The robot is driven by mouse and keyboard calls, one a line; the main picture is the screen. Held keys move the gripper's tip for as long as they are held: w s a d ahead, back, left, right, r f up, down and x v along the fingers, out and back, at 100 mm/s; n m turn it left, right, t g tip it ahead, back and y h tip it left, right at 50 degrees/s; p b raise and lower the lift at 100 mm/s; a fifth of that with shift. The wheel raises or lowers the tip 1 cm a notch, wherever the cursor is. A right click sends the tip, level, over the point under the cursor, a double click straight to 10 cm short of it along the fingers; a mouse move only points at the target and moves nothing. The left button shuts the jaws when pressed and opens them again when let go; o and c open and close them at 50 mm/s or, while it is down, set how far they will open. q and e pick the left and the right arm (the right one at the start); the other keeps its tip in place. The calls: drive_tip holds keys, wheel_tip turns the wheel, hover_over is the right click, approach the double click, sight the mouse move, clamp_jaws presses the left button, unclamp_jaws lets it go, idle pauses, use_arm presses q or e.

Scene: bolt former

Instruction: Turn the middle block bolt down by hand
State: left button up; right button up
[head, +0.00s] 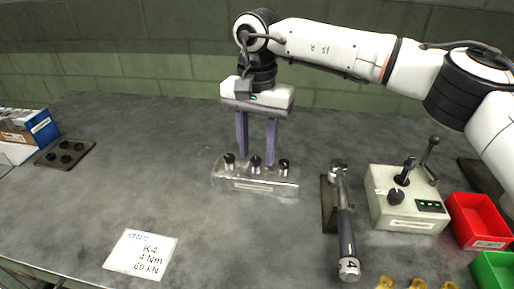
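A clear, light block (262,186) stands on the grey table and carries three dark-headed bolts in a row. The middle bolt (255,164) is flanked by a left bolt (229,160) and a right bolt (283,166). My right gripper (256,158) points straight down over the block with its two purple fingers apart. The fingertips are near bolt height, one to each side of the middle bolt in the picture. I cannot tell whether they touch it or are a little behind it. My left gripper is out of view.
A torque wrench (345,230) lies in a stand right of the block. Further right are a control box (405,203) with levers, a red bin (478,220) and a green bin (494,270). A label card (141,254) lies front left. The left-centre table is clear.

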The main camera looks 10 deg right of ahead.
drive_tip(key=shift+f, duration=0.15)
clamp_jaws()
drive_tip(key=shift+m, duration=0.3)
